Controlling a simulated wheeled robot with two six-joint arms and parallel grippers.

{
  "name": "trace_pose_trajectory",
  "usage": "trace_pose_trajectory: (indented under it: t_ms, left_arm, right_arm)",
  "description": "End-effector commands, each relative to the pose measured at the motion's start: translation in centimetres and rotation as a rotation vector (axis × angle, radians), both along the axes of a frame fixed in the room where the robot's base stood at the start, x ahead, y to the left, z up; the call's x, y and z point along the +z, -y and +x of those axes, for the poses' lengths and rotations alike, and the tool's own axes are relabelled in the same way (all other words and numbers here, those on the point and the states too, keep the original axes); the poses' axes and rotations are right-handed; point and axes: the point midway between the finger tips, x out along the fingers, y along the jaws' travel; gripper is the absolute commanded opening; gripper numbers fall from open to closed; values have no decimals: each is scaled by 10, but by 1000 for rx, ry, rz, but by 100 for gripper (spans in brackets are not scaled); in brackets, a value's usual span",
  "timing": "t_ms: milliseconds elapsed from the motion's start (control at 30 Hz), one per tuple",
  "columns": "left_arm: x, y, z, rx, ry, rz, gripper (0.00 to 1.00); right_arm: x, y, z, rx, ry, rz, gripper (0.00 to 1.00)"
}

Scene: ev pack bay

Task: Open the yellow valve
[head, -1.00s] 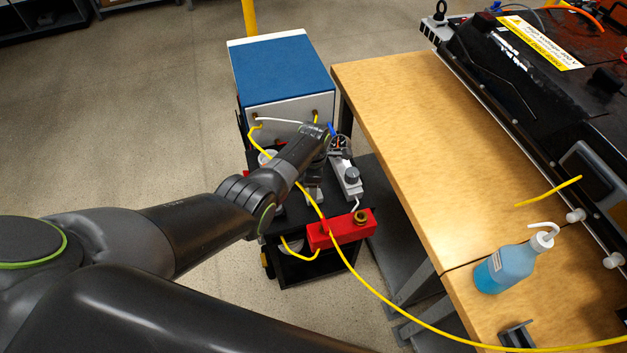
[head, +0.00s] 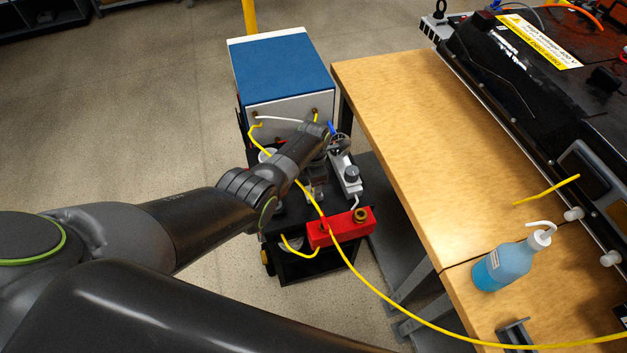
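My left arm reaches from the left over a black cart (head: 307,268). Its gripper (head: 326,138) is at the cart's far side, in front of the blue-topped box; its fingers are too small and covered to tell open from shut. A small blue piece (head: 331,129) shows right at its tip. A dark round part (head: 340,143) lies just right of the tip, above a grey-white fitting (head: 346,174). No yellow valve can be made out; my wrist hides part of the cart top. My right gripper is not in view.
A blue-topped box (head: 282,72) stands on the cart's far end. A red block (head: 342,228) sits at its near end. A yellow hose (head: 372,284) crosses to the wooden bench (head: 400,120), which holds a blue bottle (head: 503,267). Open floor lies left.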

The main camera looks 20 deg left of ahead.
Motion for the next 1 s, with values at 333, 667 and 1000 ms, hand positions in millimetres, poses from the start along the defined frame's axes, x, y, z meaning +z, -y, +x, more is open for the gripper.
trace_pose_trajectory:
  t_ms: [333, 667, 1000]
  left_arm:
    - [1, 0, 1, 2, 2, 0, 78]
    - [4, 0, 0, 0, 1, 0, 78]
    - [50, 0, 1, 1, 4, -1, 78]
  right_arm:
    - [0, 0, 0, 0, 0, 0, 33]
    - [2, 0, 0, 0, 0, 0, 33]
    - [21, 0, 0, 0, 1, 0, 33]
